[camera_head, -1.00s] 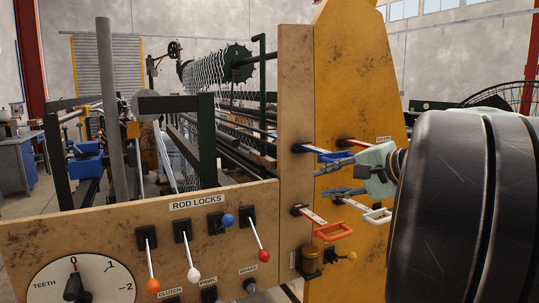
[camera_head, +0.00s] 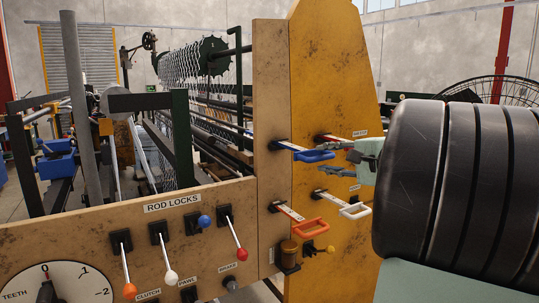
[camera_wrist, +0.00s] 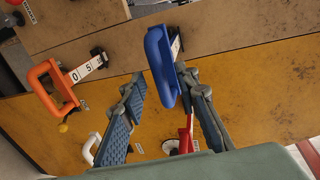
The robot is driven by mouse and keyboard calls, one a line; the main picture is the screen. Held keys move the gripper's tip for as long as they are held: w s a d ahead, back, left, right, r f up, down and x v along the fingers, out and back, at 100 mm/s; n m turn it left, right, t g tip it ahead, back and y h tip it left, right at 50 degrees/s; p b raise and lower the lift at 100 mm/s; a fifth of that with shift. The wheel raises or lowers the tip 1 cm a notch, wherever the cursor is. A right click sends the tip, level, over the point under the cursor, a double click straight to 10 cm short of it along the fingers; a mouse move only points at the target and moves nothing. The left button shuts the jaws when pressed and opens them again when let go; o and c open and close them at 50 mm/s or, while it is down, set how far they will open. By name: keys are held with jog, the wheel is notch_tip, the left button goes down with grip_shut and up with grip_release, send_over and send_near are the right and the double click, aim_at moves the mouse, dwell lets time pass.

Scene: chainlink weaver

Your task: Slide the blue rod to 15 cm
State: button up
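The blue rod's loop handle (camera_head: 316,156) sticks out of the upper part of the wooden panel, with a short white scale strip (camera_head: 290,146) behind it. In the wrist view the blue handle (camera_wrist: 160,68) lies between the fingertips of my gripper (camera_wrist: 164,82), nearer the right finger, with a visible gap to the left finger. My gripper (camera_head: 342,159) is open at the handle's right end in the head view. The figures on the blue rod's scale cannot be read.
An orange handle (camera_head: 307,228) and a white handle (camera_head: 355,210) stick out below, and a red rod (camera_head: 337,140) beside the blue one.

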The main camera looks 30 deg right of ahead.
jog(key=shift+x, duration=1.25)
grip_shut()
jog(key=shift+s, duration=0.1)
